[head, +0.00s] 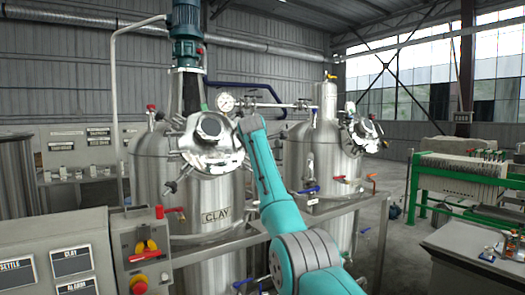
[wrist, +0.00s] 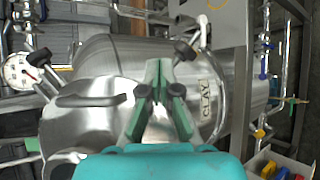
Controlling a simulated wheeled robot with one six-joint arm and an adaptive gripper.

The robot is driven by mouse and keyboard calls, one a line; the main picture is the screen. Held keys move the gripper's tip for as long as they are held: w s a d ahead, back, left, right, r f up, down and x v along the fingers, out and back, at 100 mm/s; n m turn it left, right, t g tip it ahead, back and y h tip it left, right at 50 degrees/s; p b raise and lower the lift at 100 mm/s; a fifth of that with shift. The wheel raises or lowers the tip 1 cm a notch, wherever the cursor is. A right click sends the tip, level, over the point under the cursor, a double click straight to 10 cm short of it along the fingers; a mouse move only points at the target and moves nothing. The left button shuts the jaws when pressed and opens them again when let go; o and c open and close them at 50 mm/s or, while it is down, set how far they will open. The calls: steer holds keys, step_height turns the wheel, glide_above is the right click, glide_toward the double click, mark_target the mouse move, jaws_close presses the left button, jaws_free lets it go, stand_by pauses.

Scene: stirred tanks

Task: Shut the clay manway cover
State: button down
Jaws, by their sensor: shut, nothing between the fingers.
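The clay tank is the steel vessel with the CLAY plate (head: 216,216) in the head view; the plate also shows sideways in the wrist view (wrist: 210,97). Its manway cover (head: 208,140) is a round shiny steel lid high on the front, with black-knobbed clamps around it. In the wrist view the bright steel with a dark bar handle (wrist: 90,101) at left appears to be the cover. I cannot tell whether it lies flat on its rim. My gripper (wrist: 159,70) has its green fingers together and empty, right of that handle. In the head view my arm hides part of the tank.
A pressure gauge (head: 226,102) and pipes stand behind the cover. A second steel tank (head: 321,150) is to the right. A control box with a red button (head: 138,284) stands at front left. A steel frame rail (head: 345,203) runs beside the tanks.

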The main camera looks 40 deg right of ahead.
steer(key=shift+w+d+f+n+y, duration=0.15)
steer(key=shift+w+d+f+y, duration=0.15)
steer(key=shift+w, duration=0.3)
steer(key=shift+w+d+f+n+y, duration=0.1)
steer(key=shift+w+f+n+y, duration=0.1)
steer(key=shift+w+f, duration=0.3)
steer(key=shift+w, duration=0.1)
steer(key=shift+r, duration=0.1)
